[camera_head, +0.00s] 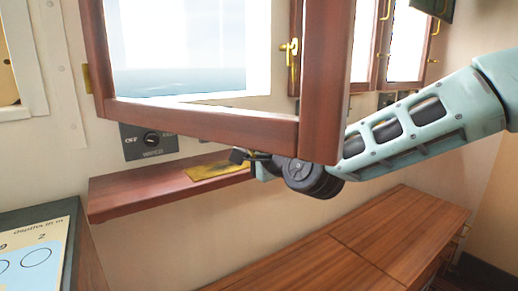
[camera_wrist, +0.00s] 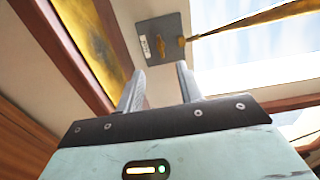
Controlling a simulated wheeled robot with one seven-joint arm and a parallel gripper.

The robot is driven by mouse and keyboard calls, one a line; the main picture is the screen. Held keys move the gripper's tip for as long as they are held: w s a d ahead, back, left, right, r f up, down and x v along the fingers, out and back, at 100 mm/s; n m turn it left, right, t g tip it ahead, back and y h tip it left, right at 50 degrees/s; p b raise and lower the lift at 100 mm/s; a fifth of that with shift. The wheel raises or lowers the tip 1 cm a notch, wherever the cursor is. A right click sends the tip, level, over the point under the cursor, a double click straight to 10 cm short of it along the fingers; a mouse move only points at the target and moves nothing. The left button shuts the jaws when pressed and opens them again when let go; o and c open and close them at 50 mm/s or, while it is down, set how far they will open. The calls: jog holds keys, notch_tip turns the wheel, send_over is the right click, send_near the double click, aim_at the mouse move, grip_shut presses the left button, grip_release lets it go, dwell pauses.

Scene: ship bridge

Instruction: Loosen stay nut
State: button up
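My gripper (camera_wrist: 160,72) is open, with two grey fingers apart and nothing visible between them. Beyond the fingertips in the wrist view is a dark plate (camera_wrist: 172,22) with a small white label. A small brass piece (camera_wrist: 160,45) on it may be the stay nut, but I cannot be sure. A brass bar (camera_wrist: 255,18), probably the stay, runs from beside the plate to the upper right. In the head view my gripper (camera_head: 246,156) is just below the wooden window frame (camera_head: 200,122), over the sill; its fingers are partly hidden and the nut cannot be made out.
A wooden sill (camera_head: 135,190) carries a brass plate (camera_head: 215,170). A switch panel (camera_head: 150,141) is on the wall below the window. A brass window handle (camera_head: 290,50) is further right. A wooden cabinet (camera_head: 345,245) stands below my arm, and a chart board (camera_head: 40,255) lies at lower left.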

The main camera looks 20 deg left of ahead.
jog(key=v, duration=0.5)
jog(key=shift+s+d, duration=0.25)
jog(key=s+d+f+n+g+h, duration=0.5)
jog(key=s+d+f+n+g, duration=0.15)
jog(key=s+f+n, duration=0.4)
jog(key=s+d+f+n+g+h, duration=0.2)
jog(key=s+d+f+h, duration=0.15)
jog(key=s+d, duration=0.6)
jog(key=s+d+f+n+g+h, duration=0.3)
jog(key=s+d+h, duration=0.3)
jog(key=d, duration=0.6)
notch_tip(320, 180, up, 18)
jog(key=s+y+p, duration=0.1)
jog(key=s+p, duration=0.1)
jog(key=p, duration=1.6)
jog(key=shift+d+r, duration=0.2)
jog(key=shift+d, duration=0.05)
